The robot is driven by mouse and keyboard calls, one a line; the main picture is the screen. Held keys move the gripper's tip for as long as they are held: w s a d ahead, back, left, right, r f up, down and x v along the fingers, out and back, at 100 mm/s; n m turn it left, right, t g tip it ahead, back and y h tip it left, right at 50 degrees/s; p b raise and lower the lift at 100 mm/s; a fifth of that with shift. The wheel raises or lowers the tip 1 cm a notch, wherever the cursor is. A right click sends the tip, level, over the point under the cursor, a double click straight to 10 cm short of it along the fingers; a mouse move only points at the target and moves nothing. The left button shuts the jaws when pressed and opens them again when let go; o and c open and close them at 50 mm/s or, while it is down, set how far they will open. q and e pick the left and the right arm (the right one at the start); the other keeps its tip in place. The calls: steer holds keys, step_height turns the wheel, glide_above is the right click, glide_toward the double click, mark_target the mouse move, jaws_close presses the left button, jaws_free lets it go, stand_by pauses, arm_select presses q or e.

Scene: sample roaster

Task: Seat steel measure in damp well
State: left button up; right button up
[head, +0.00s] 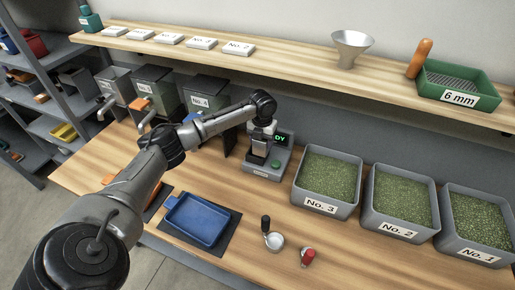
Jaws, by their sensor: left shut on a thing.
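My left arm reaches in from the lower left, and its gripper (260,143) points down at the grey meter (271,180) with a green-lit display. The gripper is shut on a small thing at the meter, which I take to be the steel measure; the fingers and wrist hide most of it. The damp well is not clearly visible behind the gripper, so I cannot tell whether the measure touches it. My right gripper is not in view.
Grey bins of green beans, No. 3 (322,205), No. 2 (395,231) and No. 1 (468,251), stand right. A blue tray (197,219) lies front left. A shelf (300,68) overhangs behind.

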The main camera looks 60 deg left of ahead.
mark_target(257, 146)
arm_select(q)
steer(key=shift+s+a+f, duration=0.1)
steer(key=shift+a+f, duration=0.3)
steer(key=shift+a, duration=0.25)
steer(key=shift+a+f, duration=0.4)
steer(key=shift+a, duration=0.25)
steer(key=shift+f, duration=2)
steer(key=o, duration=0.9)
steer(key=shift+o, duration=0.2)
steer(key=shift+r, duration=0.15)
step_height(257, 146, up, 12)
steer(key=shift+p, duration=0.3)
